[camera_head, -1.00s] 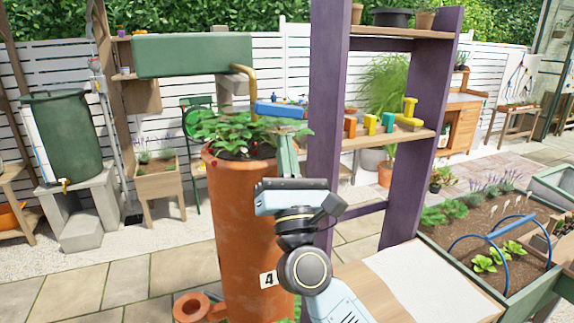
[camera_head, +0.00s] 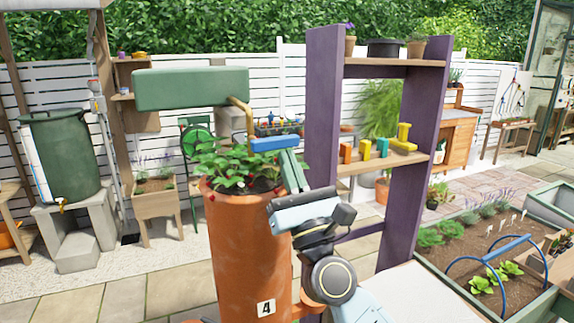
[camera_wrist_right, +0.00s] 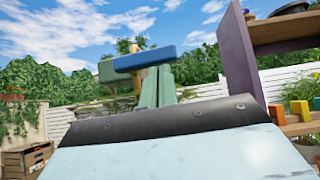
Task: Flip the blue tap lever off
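The blue tap lever (camera_head: 275,143) sticks out to the right from the brass tap pipe (camera_head: 243,112) under the green tank (camera_head: 190,88), above the strawberry plant. My right gripper (camera_head: 289,160) is just below the lever's outer end, its greenish fingers pointing up. In the right wrist view, the fingers (camera_wrist_right: 158,87) stand close together with nothing visible between them. The lever (camera_wrist_right: 148,59) lies across just above their tips there, with the tank (camera_wrist_right: 106,70) behind. I cannot tell whether the fingers touch the lever. My left gripper is out of view.
A tall terracotta planter (camera_head: 245,245) stands under the tap, close to my right arm. A purple-post shelf (camera_head: 322,120) rises just right of the gripper, with colored blocks on its lower board. A raised bed (camera_head: 490,270) is at the right.

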